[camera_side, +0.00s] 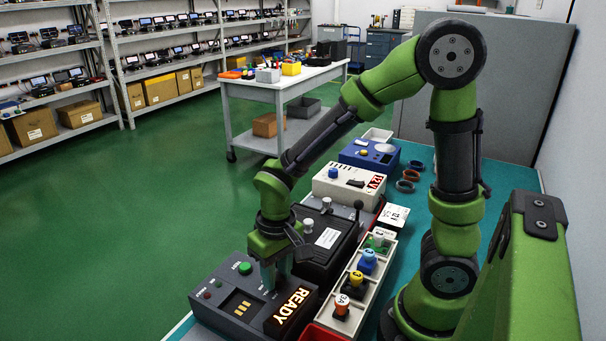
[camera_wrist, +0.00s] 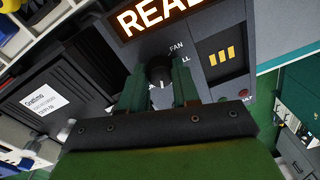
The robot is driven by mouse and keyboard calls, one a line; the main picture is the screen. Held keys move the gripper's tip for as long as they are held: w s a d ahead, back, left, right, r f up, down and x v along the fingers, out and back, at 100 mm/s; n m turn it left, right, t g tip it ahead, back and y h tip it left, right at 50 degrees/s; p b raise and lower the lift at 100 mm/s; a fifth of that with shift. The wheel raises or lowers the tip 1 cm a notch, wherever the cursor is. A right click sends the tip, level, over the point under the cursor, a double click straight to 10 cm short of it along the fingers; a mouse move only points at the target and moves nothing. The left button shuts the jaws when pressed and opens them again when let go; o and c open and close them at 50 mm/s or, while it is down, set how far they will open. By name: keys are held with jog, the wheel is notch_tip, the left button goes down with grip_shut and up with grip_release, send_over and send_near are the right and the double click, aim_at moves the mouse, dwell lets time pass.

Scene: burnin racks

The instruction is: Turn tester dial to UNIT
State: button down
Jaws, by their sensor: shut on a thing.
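The tester (camera_side: 222,307) is a dark grey box at the bottom of the side view, with a lit READY sign (camera_side: 291,310), a green button and yellow bars on top. Its black dial (camera_wrist: 160,70) shows in the wrist view, below the sign, with a pale mark on it. The label FAN and a partly hidden label ending in LL are beside the dial; I cannot read UNIT. My gripper (camera_side: 272,279) points down at the tester, with its green fingers on both sides of the dial, shut on it. In the side view the fingers hide the dial.
A black box (camera_side: 318,262) with a white label stands close behind the tester. A tray (camera_side: 352,312) of coloured knob-topped pieces is to the right. A beige unit (camera_side: 340,190) and a blue unit (camera_side: 362,157) stand farther back on the bench.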

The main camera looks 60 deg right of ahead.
aim_at(278, 274)
jog(key=shift+m, duration=1.9)
jog(key=c, duration=0.8)
grip_release()
jog(key=r, duration=1.7)
jog(key=shift+s+d, duration=0.2)
jog(key=shift+d, duration=0.1)
jog(key=s+n+t, duration=0.1)
jog(key=t, duration=0.1)
jog(key=s+d+n+t+y, duration=0.1)
jog(key=s+t, duration=0.1)
jog(key=s+d+n+t, duration=0.1)
jog(key=t, duration=0.2)
jog(key=shift+s+d, duration=0.1)
jog(key=shift+s, duration=0.1)
